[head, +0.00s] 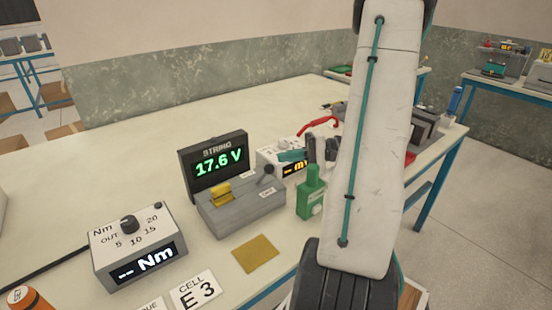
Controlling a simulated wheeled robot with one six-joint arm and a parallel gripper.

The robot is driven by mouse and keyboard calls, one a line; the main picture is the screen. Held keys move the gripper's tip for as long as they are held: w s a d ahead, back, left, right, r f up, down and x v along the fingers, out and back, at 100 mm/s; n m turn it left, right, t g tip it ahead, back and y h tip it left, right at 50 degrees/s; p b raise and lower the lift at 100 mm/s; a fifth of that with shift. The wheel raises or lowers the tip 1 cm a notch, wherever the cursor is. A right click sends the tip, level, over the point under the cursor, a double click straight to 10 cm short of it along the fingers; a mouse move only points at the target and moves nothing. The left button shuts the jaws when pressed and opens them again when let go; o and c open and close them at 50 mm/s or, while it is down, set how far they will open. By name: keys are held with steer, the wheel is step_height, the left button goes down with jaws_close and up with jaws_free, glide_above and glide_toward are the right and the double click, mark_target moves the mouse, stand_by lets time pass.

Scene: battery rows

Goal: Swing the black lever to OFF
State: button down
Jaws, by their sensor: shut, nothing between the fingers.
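The black lever (267,173), with a round dark knob, rises from the right end of a grey switch box (245,216) in the head view. It leans toward the right. A yellow block sits at the left of the box top, and small white labels there are too small to read.
A STRING display (215,167) reading 17.6 V stands behind the box. A green bottle-like object (311,196) stands close at its right, beside my arm. A torque meter (140,246) is at the left. A yellow plate (255,254) lies in front. The table's far left is clear.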

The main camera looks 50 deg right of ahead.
steer(key=shift+v, duration=1.75)
steer(key=w+a+r+n+g+h, duration=0.1)
steer(key=a+r+n+g, duration=0.3)
steer(key=a, duration=0.5)
steer(key=a+r+n+g+h, duration=0.1)
steer(key=a+r+n+g, duration=0.1)
steer(key=a+r+g, duration=0.5)
steer(key=s+a+r+n+t+h, duration=0.1)
steer(key=s+a+n+h, duration=0.3)
steer(key=s+a+h, duration=0.6)
steer(key=s+a, duration=0.1)
steer(key=a, duration=0.3)
steer(key=shift+s+h, duration=0.2)
steer(key=shift+h, duration=0.1)
